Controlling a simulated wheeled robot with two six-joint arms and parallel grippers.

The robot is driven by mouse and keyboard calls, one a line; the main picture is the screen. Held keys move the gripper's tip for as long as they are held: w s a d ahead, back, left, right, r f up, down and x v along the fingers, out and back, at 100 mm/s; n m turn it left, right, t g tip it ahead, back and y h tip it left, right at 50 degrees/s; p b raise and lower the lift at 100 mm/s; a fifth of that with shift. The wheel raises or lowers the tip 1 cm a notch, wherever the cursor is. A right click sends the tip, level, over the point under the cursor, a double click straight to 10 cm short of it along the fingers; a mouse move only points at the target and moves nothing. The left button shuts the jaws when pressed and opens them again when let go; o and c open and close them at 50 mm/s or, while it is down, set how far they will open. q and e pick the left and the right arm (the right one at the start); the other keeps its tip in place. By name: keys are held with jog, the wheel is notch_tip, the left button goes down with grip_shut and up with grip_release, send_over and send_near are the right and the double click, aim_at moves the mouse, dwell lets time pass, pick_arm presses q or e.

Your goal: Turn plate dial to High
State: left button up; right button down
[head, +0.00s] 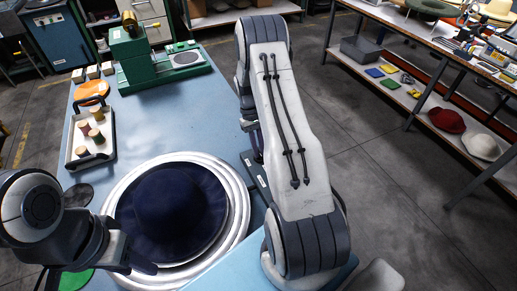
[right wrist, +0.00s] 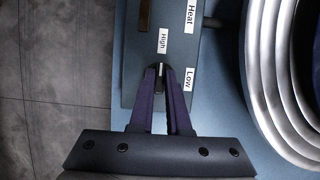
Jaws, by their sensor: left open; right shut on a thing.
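The control box (right wrist: 135,50) carries labels reading Heat, High and Low in the right wrist view; part of it shows beside my right arm in the head view (head: 254,176). My right gripper (right wrist: 161,72) is shut on the plate dial (right wrist: 160,69), a small knob with a pale mark, just below the High label (right wrist: 163,42). The fingers hide most of the dial. The Low label (right wrist: 188,78) is to its right. My left gripper (head: 125,256) is open and empty near the front left of the plate.
A navy hat (head: 168,205) lies on the round silver plate (head: 238,195). A tray (head: 108,150) with several spools stands at the left. A green machine (head: 135,60) stands at the back. Shelves (head: 360,70) are at the right, across clear floor.

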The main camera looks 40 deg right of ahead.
jog(key=shift+w+r, duration=0.1)
jog(key=shift+w, duration=0.05)
jog(key=c, duration=0.9)
grip_release()
jog(key=b+v, duration=0.2)
jog(key=v, duration=0.8)
jog(key=shift+r, duration=0.2)
